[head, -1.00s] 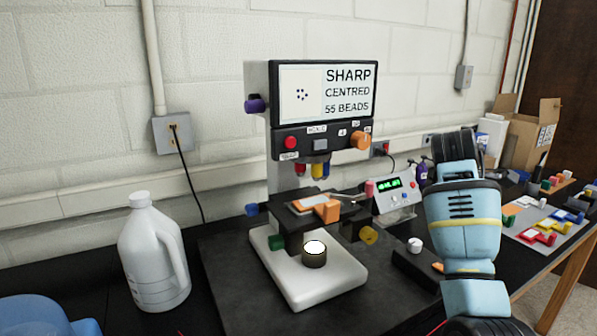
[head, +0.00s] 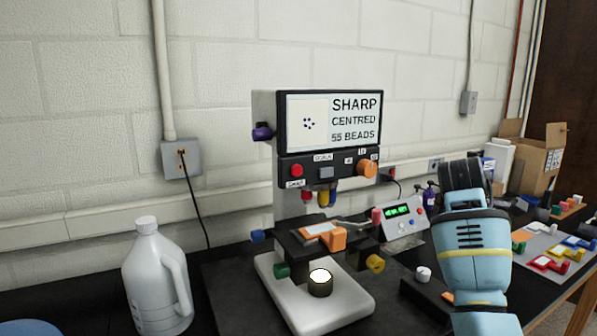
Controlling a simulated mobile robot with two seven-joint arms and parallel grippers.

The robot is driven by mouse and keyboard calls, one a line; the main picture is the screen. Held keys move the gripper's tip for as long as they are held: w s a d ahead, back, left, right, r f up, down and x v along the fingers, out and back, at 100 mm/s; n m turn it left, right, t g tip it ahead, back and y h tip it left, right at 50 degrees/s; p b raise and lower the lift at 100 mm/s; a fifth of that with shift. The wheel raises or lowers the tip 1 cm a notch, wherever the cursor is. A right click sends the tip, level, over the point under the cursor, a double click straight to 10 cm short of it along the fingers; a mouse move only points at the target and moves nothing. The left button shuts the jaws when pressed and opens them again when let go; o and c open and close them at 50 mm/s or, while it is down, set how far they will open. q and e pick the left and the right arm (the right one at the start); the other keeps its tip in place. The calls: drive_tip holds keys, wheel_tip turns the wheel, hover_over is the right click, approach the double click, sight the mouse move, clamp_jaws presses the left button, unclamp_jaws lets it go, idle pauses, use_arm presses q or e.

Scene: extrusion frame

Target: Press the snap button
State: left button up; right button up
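A microscope-like machine stands on the dark bench with a screen (head: 328,121) reading SHARP, CENTRED, 55 BEADS. On the panel below the screen is a round red button (head: 296,170) at the left, with a small label under it that seems to read SNAP. My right gripper (head: 464,172) is well right of the panel, touching nothing I can make out. Its dark end faces away, so its fingers are hidden. My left gripper is not in view.
A white jug (head: 157,275) stands left of the machine. An orange-handled stage (head: 322,232) and lit round lamp (head: 320,284) are below the panel. A small box with a green display (head: 400,215) stands between machine and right arm. Space before the panel is clear.

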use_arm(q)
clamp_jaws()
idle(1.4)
